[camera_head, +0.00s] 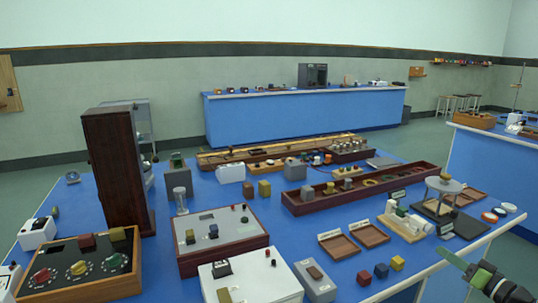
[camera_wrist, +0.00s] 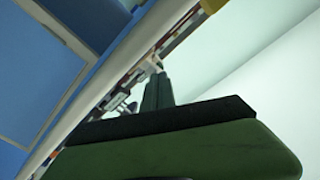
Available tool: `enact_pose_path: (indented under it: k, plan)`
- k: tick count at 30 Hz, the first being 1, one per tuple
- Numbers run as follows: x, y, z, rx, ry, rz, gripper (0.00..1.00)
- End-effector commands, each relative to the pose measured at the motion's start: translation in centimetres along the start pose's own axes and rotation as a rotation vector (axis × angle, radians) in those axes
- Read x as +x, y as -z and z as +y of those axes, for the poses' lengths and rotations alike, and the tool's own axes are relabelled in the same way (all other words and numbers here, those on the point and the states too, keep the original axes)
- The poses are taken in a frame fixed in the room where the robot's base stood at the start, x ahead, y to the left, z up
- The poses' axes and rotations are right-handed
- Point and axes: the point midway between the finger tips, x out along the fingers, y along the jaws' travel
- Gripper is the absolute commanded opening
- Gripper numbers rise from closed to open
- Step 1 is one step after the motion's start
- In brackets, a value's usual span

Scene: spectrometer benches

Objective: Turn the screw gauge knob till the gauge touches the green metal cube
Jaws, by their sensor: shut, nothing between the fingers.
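A small instrument that looks like the screw gauge (camera_head: 415,222) sits on a pale wooden board (camera_head: 398,229) near the right edge of the blue table. A small green piece (camera_head: 401,212), perhaps the green metal cube, is at it; the gap between them is too small to make out. My gripper (camera_head: 446,256) is at the lower right, apart from the gauge and towards the table's edge, its fingers pointing up and left. In the wrist view my gripper (camera_wrist: 158,80) shows dark fingers close together, shut and empty. The gauge is not clear in that view.
A round-topped stand (camera_head: 444,185) stands just behind the gauge. Two shallow wooden trays (camera_head: 340,245) are left of the gauge. A second blue bench (camera_head: 490,160) stands at the right, with floor between.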

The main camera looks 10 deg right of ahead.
Motion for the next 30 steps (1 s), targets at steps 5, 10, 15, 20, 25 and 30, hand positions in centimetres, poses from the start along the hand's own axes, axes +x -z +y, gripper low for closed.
enact_pose_path:
  k: [5, 10, 15, 20, 25, 30]
  plan:
    - [0.0, 0.0, 0.0, 0.000, 0.000, 0.000, 0.00]
    - [-0.6, 0.3, 2.5, 0.000, 0.000, 0.000, 0.00]
    - [-0.8, 0.6, 2.9, 0.000, 0.001, 0.000, 0.00]
    - [0.6, 0.6, 2.9, 0.000, 0.003, -0.002, 0.00]
    - [3.1, 0.6, 2.9, 0.000, 0.002, -0.001, 0.00]
    - [5.2, 0.6, 2.9, 0.000, 0.001, -0.001, 0.00]
